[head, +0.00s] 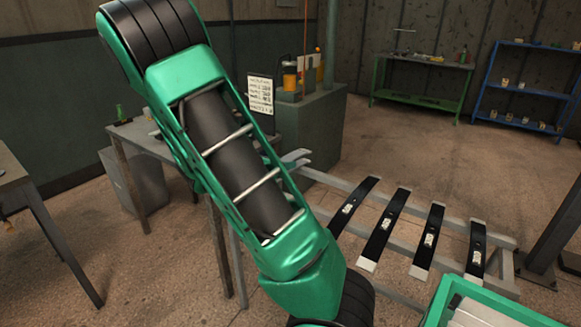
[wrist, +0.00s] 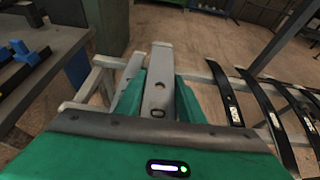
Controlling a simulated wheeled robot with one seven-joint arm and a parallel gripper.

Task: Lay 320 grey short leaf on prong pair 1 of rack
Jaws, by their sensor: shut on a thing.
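My gripper (wrist: 158,98) shows in the wrist view, its green fingers shut on a grey short leaf (wrist: 159,72). The leaf is a flat grey strip with a hole, pointing away from me. Its number cannot be read. In the wrist view bare grey rack parts (wrist: 102,78) lie left of the held leaf.
A grey table (head: 148,140) with a sign and a green cabinet (head: 310,120) stand behind the arm. A green table (head: 425,70) and a blue shelf (head: 530,85) are at the back right. Open floor lies between them and the rack.

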